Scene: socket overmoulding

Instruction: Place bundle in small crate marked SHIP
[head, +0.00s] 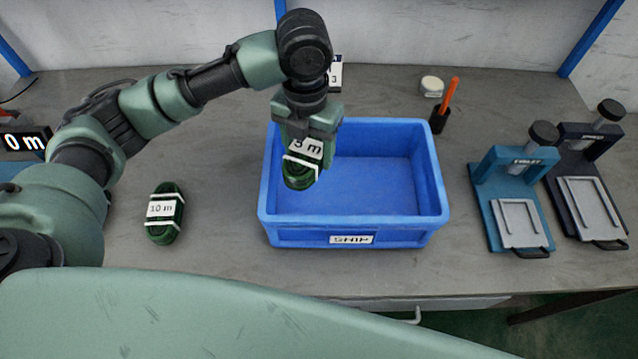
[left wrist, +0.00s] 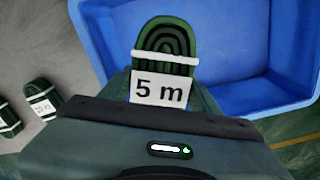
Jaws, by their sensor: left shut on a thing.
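A dark green coiled bundle (head: 298,172) with white ties and a "5 m" label hangs in my left gripper (head: 310,138). It also shows close up in the left wrist view (left wrist: 165,42). The gripper is shut on it. The blue crate (head: 436,185) has a "SHIP" label on its front wall and stands in the middle of the table. The bundle is over the left part of the crate, near its left wall; its exact height above the floor I cannot tell. The visible crate floor is empty. My right gripper is not in view.
A "10 m" bundle (head: 165,215) lies left of the crate. The left wrist view shows two bundles (left wrist: 42,97) on the table. A teal press (head: 510,200) and a dark press (head: 592,190) stand at right. An orange-handled tool (head: 448,95) and white disc (head: 432,86) are behind.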

